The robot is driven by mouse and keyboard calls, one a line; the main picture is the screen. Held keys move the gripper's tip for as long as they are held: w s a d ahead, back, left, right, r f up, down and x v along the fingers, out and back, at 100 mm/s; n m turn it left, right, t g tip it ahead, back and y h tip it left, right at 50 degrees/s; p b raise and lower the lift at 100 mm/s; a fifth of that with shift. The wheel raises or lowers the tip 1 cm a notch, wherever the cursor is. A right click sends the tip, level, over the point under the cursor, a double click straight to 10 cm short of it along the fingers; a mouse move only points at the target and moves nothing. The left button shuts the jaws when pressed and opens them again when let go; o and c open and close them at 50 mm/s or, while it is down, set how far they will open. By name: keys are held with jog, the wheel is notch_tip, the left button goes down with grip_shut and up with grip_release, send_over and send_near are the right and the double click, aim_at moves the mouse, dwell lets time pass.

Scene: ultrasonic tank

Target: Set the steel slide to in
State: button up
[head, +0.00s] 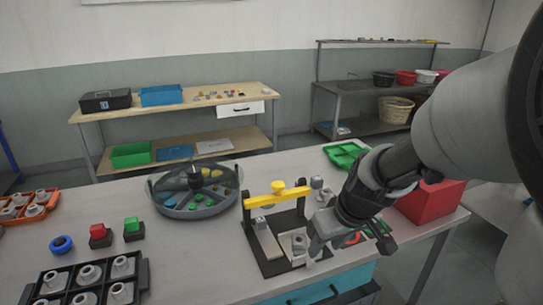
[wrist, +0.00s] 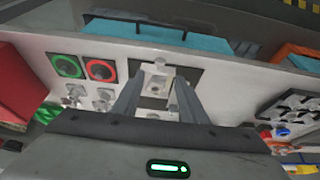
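The fixture with the slide has a black base (head: 277,266) and a yellow crossbar (head: 278,188), and stands near the table's front edge. A pale metal strip (head: 268,243) with a small grey block lies on its left side; a pale plate with a grey knob (head: 299,243) is on its right. I cannot tell for sure which is the steel slide. My gripper (head: 318,245) is over the fixture's right side. In the wrist view my gripper (wrist: 157,98) is open, its two fingers either side of a pale metal piece (wrist: 155,87). Contact is not clear.
Red (wrist: 101,70) and green (wrist: 67,66) round controls and metal knobs (wrist: 103,98) are close beside the gripper. A red box (head: 430,203) stands at the right. A round divided tray (head: 195,212) is left of the fixture, with a black rack (head: 143,277) nearer the front.

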aim_at(313, 263)
jog(key=b+x, duration=0.2)
jog(key=x, duration=0.9)
jog(key=shift+w+f+b, duration=0.1)
jog(key=shift+b, duration=0.2)
